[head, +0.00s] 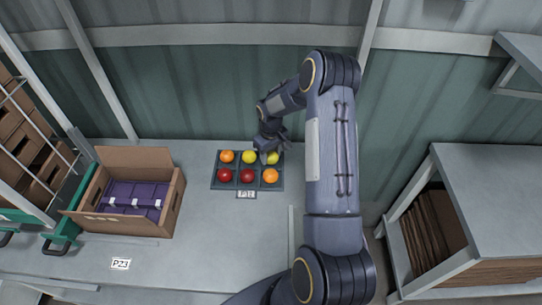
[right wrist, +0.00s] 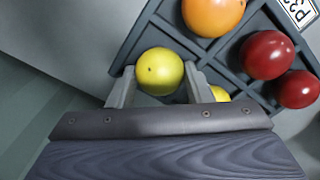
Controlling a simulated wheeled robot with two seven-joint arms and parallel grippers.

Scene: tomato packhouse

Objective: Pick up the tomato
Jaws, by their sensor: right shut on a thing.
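A yellow-green tomato (head: 272,158) is at the back right compartment of a dark divided tray (head: 214,184) on the bench. My right gripper (head: 271,147) comes down over it from behind and hides part of it. In the right wrist view the tomato (right wrist: 160,70) sits between the two fingers of my right gripper (right wrist: 160,87), which is shut on it. I cannot tell whether it is lifted off the tray floor. A second yellow tomato (head: 249,157) is beside it, partly hidden by a finger in the wrist view. My left gripper is not in view.
The tray also holds orange tomatoes (head: 227,156) (head: 270,176) and red ones (head: 225,175) (head: 247,176). An open cardboard box (head: 172,205) with purple contents stands at left. A corrugated wall (head: 200,95) rises behind the bench. Bench space before the tray is clear.

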